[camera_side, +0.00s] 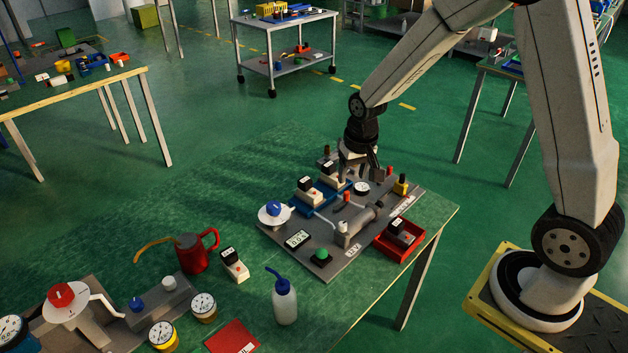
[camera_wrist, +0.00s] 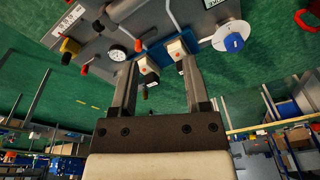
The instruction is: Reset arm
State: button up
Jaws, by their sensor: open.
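My gripper (camera_side: 359,165) hangs over the back part of the grey press plate (camera_side: 318,268) on the green bench. In the wrist view my gripper (camera_wrist: 155,72) shows two dark fingers spread apart, with nothing held between them. Two white blocks with black tops, one nearer (camera_side: 309,192) and one farther (camera_side: 333,178), sit in blue trays on the plate. A similar block (camera_side: 401,232) lies in a red tray (camera_side: 388,249) at the right edge. A round gauge (camera_side: 362,188) is just below my gripper in the side view. Whether the fingers touch anything is unclear.
On the bench stand a white disc with a blue knob (camera_side: 274,212), a green button (camera_side: 321,256), a red oil can (camera_side: 195,253), a squeeze bottle (camera_side: 284,301) and another black-topped block (camera_side: 234,266). The bench's back left surface is bare. A cart (camera_side: 287,62) stands beyond.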

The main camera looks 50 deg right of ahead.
jog(key=s+a+r+n, duration=0.1)
jog(key=s+a+n, duration=0.1)
jog(key=s, duration=0.4)
jog(key=s+a+r+n+t, duration=0.1)
jog(key=s+a+r+n, duration=0.1)
jog(key=s, duration=0.4)
jog(key=shift+s+a+r+n, duration=0.2)
jog(key=shift+a+n, duration=0.2)
jog(key=shift+a, duration=0.45)
